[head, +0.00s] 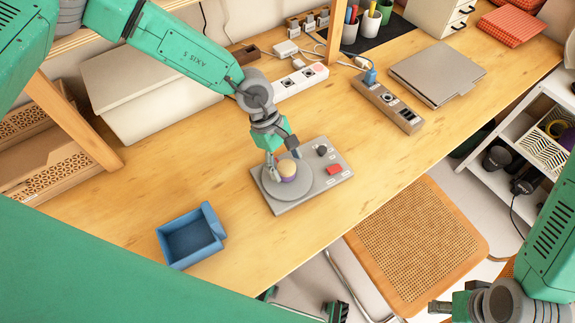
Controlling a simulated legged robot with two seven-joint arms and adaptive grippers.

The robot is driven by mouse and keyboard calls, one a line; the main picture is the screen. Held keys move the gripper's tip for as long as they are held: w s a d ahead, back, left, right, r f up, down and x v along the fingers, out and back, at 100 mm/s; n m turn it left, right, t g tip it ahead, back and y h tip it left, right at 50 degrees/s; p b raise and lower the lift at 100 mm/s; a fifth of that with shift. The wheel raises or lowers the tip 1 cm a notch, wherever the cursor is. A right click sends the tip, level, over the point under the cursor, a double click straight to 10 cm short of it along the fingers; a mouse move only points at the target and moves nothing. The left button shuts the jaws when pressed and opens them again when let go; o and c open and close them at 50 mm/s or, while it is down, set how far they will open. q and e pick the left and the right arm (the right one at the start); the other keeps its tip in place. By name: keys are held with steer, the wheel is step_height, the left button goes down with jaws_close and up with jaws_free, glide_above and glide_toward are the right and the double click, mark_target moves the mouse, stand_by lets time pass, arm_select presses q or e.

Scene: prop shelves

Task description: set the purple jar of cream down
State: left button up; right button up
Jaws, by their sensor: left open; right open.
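The jar of cream (287,169) has a tan lid and a purple side. It sits upright on the round grey plate (304,189) of a flat grey device on the wooden table. My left gripper (284,163) is right at the jar from above, its open fingers beside it. The fingers partly hide the jar, and I cannot tell whether they touch it. My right gripper (440,307) is at the bottom right, away from the table, open, with no object seen in it.
The device has a red button (334,169) and a dark knob (322,150). A blue open box (219,222) stands to its left. A power strip (389,103) and a closed laptop (437,73) lie to the right. A woven chair (415,245) stands by the table's front edge.

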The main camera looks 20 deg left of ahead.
arm_select(q)
steer(key=v, duration=1)
steer(key=shift+a+r+b, duration=0.15)
steer(key=shift+r+b, duration=0.05)
steer(key=shift+b, duration=0.2)
steer(key=shift+s, duration=0.1)
